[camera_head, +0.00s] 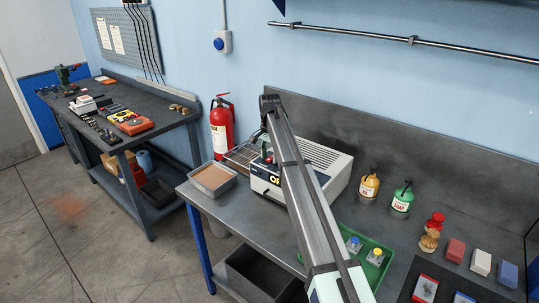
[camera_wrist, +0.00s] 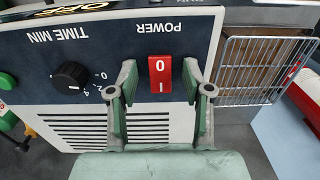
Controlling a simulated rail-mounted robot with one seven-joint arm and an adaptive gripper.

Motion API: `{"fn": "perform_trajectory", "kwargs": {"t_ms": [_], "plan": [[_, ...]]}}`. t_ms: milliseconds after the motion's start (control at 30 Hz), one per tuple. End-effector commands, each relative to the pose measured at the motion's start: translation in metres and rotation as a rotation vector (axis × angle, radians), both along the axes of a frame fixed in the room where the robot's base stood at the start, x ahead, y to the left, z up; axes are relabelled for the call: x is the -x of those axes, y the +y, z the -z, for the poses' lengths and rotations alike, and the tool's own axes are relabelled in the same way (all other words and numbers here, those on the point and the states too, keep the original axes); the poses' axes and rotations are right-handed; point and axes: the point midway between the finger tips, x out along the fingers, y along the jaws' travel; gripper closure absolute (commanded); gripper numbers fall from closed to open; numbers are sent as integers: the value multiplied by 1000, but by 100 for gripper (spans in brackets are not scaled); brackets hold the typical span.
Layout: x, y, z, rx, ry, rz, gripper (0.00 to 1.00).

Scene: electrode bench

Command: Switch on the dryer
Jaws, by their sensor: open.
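The dryer (camera_head: 326,157) is a white box with a dark front panel on the bench, partly hidden behind my arm in the head view. In the wrist view its front panel (camera_wrist: 215,22) appears upside down. The red power switch (camera_wrist: 160,76), marked 0 and I, sits under the word POWER. A black time knob (camera_wrist: 73,75) is left of it. The word OFF shows partly at the top edge. My gripper (camera_wrist: 162,88) is open and empty, with one finger on each side of the switch in the picture. I cannot tell whether it touches the panel.
A wire rack (camera_wrist: 262,70) juts out beside the dryer. A shallow tray (camera_head: 213,190) stands left of it. To the right are an orange bottle (camera_head: 370,186), a green soap bottle (camera_head: 402,198) and a green tray (camera_head: 375,285). A fire extinguisher (camera_head: 222,128) is behind.

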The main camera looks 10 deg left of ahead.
Motion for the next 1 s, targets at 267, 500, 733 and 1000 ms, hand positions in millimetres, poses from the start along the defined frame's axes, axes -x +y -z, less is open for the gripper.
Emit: {"fn": "perform_trajectory", "kwargs": {"t_ms": [267,500,733,1000], "plan": [[0,0,0,0,0,0,96],[-1,0,0,-6,10,1,100],[-9,-3,-3,-100,161,3,100],[-7,-4,-1,-158,253,0,100]]}}
